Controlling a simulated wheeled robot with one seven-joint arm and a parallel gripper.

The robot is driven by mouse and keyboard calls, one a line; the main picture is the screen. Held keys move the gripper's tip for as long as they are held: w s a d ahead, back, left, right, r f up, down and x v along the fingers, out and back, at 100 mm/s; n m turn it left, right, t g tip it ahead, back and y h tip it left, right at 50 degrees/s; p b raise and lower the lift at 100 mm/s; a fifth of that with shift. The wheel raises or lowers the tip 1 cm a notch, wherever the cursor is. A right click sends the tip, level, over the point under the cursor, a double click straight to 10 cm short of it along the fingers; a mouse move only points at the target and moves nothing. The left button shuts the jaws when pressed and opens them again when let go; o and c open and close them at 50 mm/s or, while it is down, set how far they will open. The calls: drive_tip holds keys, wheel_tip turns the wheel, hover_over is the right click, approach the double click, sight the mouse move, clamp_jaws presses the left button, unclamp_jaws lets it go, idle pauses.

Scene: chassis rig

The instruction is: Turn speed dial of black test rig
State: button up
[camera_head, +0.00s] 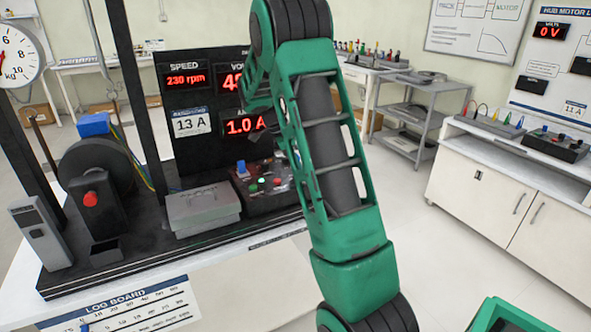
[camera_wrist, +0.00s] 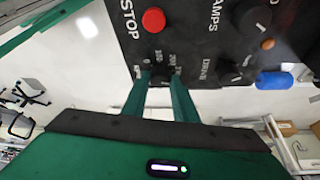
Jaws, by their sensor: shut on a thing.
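The black test rig (camera_head: 112,262) stands on a white bench at the left of the head view. Its speed display (camera_head: 186,80) reads 230 rpm. Its control box (camera_head: 285,203) with small lit buttons is partly hidden behind my green arm. In the wrist view, my gripper (camera_wrist: 158,78) reaches the panel's edge, with its two green fingers closed around a small dark dial (camera_wrist: 159,72) that has a numbered scale. The dial is mostly hidden between the fingertips. A red stop button (camera_wrist: 153,20) sits just beyond it.
The drive knob (camera_wrist: 229,72), the amps knob (camera_wrist: 253,17) and a blue part (camera_wrist: 274,80) are to the right of the fingers. A grey box (camera_head: 203,210) stands beside the control box. A white cabinet (camera_head: 480,195) stands at the right, across open floor.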

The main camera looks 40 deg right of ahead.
drive_tip(key=m, duration=0.2)
drive_tip(key=m+g+y, duration=0.1)
drive_tip(key=m, duration=0.2)
drive_tip(key=shift+w+m+g+y, duration=0.3)
drive_tip(key=shift+w+m, duration=0.1)
drive_tip(key=shift+m, duration=0.3)
drive_tip(key=o, duration=1)
drive_tip(key=shift+d, duration=0.1)
drive_tip(key=shift+s, duration=0.1)
drive_tip(key=v, duration=1.1)
drive_tip(key=shift+d+f, duration=0.1)
